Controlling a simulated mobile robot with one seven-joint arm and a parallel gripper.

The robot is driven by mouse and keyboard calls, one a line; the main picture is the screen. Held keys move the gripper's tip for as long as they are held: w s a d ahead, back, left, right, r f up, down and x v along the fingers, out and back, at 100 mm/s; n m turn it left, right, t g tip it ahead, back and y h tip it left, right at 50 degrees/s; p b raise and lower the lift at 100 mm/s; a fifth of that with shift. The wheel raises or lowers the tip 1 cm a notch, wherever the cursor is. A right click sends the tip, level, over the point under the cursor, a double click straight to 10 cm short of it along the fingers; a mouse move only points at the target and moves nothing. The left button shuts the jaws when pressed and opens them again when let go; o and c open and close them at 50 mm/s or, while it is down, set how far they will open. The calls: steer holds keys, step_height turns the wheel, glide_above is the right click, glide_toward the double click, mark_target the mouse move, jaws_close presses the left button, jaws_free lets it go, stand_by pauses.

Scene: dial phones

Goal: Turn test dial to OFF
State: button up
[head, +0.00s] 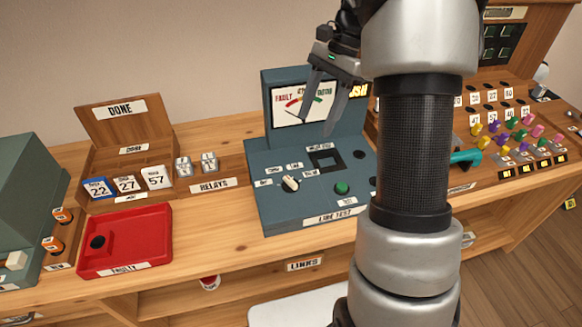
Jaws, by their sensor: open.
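The blue-grey line test box (315,211) stands on the wooden bench in the middle of the head view. Its test dial (290,184), a white knob, sits at the left of the sloped panel. Small labels ring the dial, too small to read surely, and its pointing direction is hard to tell. A meter (303,104) with FAULT at its left is on the upright back. My gripper (321,112) is open and empty, fingers pointing down in front of the meter, above and right of the dial. My arm hides the box's right side.
A green button (342,188) and a square recess (325,160) are right of the dial. A red FAULTY tray (126,241), a DONE rack (124,120) and RELAYS blocks (208,162) lie left. A switchboard with coloured plugs (511,123) stands right.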

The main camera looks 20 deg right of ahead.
mark_target(292, 180)
steer(key=b+x, duration=0.2)
steer(key=x, duration=1.4)
steer(key=shift+s+a+f+b, duration=0.1)
steer(key=shift+a+f+b, duration=0.05)
steer(key=shift+f+b, duration=0.25)
steer(key=c, duration=1)
